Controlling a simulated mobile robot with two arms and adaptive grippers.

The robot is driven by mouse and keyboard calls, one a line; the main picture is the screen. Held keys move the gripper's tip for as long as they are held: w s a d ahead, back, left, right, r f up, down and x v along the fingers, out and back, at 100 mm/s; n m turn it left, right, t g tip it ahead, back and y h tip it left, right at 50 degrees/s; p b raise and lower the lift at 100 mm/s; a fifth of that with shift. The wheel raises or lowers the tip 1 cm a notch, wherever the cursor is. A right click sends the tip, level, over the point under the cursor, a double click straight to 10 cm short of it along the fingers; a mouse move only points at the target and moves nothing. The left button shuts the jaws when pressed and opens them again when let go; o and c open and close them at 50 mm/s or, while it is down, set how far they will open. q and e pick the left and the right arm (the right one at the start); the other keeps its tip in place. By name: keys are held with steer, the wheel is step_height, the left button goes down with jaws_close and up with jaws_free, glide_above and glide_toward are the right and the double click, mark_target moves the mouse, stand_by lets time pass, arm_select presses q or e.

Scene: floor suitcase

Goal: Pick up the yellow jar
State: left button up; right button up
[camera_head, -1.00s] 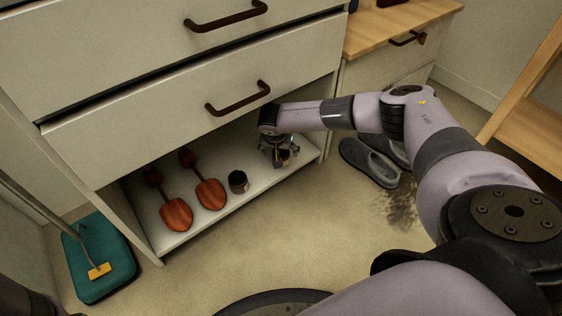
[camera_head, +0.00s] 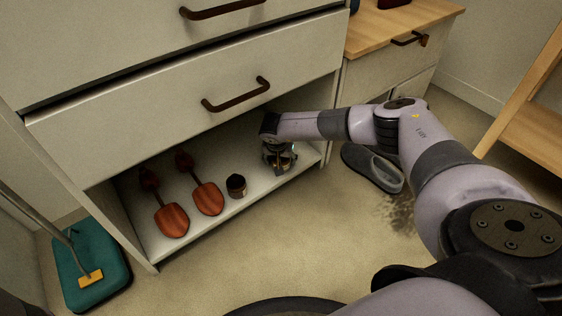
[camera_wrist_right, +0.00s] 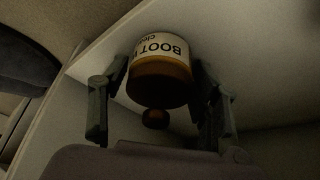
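The yellow jar (camera_wrist_right: 161,62) has a pale label with dark lettering, a yellow-amber band and a dark brown end with a small dark knob. In the head view the jar (camera_head: 285,162) is partly hidden by my right gripper (camera_head: 279,160), at the right end of the low shelf. In the right wrist view my right gripper (camera_wrist_right: 160,68) has one finger on each side of the jar. The fingers are spread, with only narrow gaps at the jar's sides; firm contact does not show. My left gripper is not in view.
A dark jar (camera_head: 236,186) and two red-brown shoe trees (camera_head: 207,197) (camera_head: 171,219) lie left along the shelf (camera_head: 206,233). The drawer front (camera_head: 190,105) overhangs it. Grey slippers (camera_head: 372,168) lie on the floor at right. A teal case (camera_head: 92,270) is at left.

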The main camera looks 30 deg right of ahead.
steer(key=c, duration=1.2)
steer(key=shift+r, duration=0.15)
